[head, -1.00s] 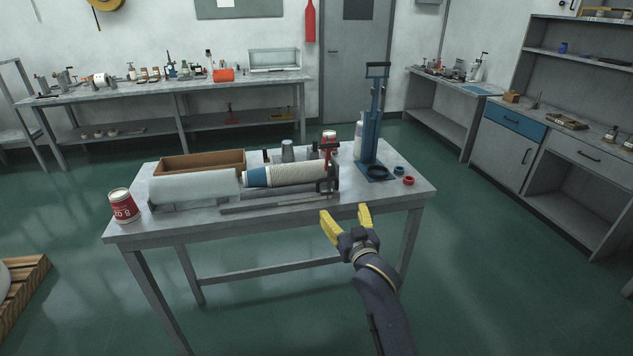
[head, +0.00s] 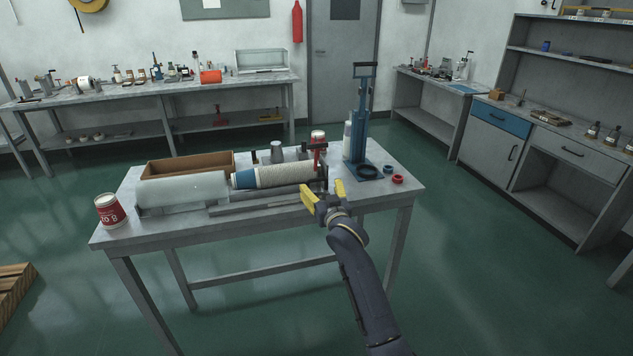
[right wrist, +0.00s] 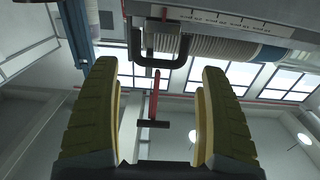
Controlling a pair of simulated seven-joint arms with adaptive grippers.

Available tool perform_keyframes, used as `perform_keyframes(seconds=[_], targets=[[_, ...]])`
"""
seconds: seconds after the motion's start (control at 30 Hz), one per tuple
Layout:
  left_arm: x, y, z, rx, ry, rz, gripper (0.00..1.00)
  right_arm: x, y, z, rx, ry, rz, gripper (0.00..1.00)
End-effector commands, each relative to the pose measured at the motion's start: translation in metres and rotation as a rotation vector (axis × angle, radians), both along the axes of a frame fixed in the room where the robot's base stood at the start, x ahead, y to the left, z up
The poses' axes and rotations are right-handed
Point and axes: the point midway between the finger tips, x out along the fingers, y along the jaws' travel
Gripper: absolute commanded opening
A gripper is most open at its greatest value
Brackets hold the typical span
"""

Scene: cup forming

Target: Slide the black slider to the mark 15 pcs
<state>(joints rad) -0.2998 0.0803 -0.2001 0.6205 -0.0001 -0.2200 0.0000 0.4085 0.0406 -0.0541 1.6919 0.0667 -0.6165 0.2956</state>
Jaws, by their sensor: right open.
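The black slider (head: 319,168) is a dark upright bracket at the right end of the row of stacked paper cups (head: 285,175) on the table. In the right wrist view its U-shaped black handle (right wrist: 160,60) shows just beyond my fingertips. In the right wrist view the handle lies between the lines of the two yellow fingers (right wrist: 158,85). My left gripper is not in view.
A blue press (head: 362,130) stands right of the cups, with red and blue rings (head: 397,179) beside it. A red and white can (head: 109,210) stands at the table's left. A brown tray (head: 188,165) lies behind the grey roller-like cover (head: 182,188).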

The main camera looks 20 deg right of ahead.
Motion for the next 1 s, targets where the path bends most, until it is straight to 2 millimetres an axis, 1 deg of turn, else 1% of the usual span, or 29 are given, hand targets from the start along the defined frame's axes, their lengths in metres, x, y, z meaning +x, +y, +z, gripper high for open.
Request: perform_keyframes(seconds=[0.03,0.2,0.4,0.6,0.9,0.93,1.0], targets=[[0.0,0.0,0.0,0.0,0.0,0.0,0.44,0.008,0.0,0.0,-0.001,0.001,0.0,0.78],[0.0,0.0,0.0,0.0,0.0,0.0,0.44,0.03,0.0,0.0,0.0,0.001,0.0,0.78],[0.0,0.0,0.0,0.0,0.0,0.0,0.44,0.045,-0.001,0.0,-0.001,0.001,-0.001,0.78],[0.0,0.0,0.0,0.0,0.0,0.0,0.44,0.051,-0.001,0.0,-0.001,0.0,0.0,0.78],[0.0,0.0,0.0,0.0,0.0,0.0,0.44,0.051,-0.001,0.0,0.0,0.0,0.0,0.78],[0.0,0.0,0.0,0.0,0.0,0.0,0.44,0.051,-0.001,0.0,0.0,0.0,0.0,0.77],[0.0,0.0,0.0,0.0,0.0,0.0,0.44,0.051,-0.001,0.0,0.0,0.0,0.0,0.69]])
